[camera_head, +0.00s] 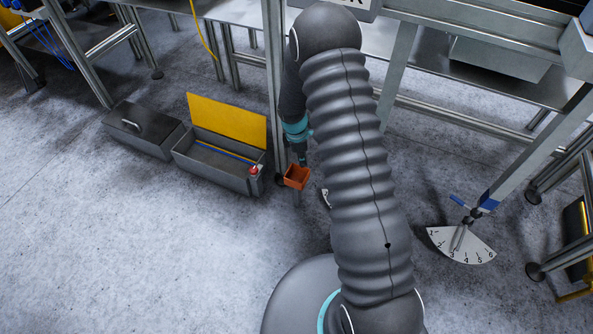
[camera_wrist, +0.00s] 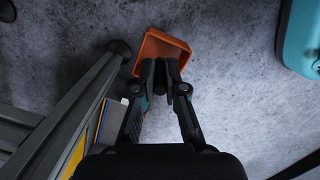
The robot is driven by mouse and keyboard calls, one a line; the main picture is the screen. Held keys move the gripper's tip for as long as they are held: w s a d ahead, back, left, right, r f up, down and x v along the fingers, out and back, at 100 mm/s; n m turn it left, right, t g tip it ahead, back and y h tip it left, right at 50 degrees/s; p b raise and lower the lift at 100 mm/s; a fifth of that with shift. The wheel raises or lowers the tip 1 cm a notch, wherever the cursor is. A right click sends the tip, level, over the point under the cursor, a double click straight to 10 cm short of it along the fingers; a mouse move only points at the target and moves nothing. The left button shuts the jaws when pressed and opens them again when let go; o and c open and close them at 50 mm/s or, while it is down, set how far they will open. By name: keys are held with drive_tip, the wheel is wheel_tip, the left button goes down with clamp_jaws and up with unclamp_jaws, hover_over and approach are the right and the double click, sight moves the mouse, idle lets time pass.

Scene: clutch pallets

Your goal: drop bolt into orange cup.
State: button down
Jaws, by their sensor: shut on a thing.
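The orange cup (camera_head: 296,178) is a small open square box below my gripper (camera_head: 302,160) in the head view. In the wrist view the orange cup (camera_wrist: 184,50) is just beyond the fingertips, with its open inside partly visible. My gripper (camera_wrist: 161,68) has its fingers close together, overlapping the near side of the cup in the picture. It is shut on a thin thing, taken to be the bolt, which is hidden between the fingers. I cannot tell whether the fingertips touch the cup.
A grey toolbox (camera_head: 218,163) with a yellow panel and a red knob stands left of the cup, beside a closed grey box (camera_head: 143,130). Metal table legs (camera_wrist: 75,105) stand close by. A numbered dial (camera_head: 462,246) is at right. Floor at front left is clear.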

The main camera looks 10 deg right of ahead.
drive_tip(key=b, duration=0.2)
hover_over(302, 179)
drive_tip(key=shift+f, duration=2.95)
drive_tip(key=shift+s, duration=0.1)
drive_tip(key=c, duration=1.2)
unclamp_jaws()
drive_tip(key=shift+o, duration=0.2)
wheel_tip(302, 179, up, 12)
drive_tip(key=a, duration=0.1)
drive_tip(key=shift+a, duration=0.4)
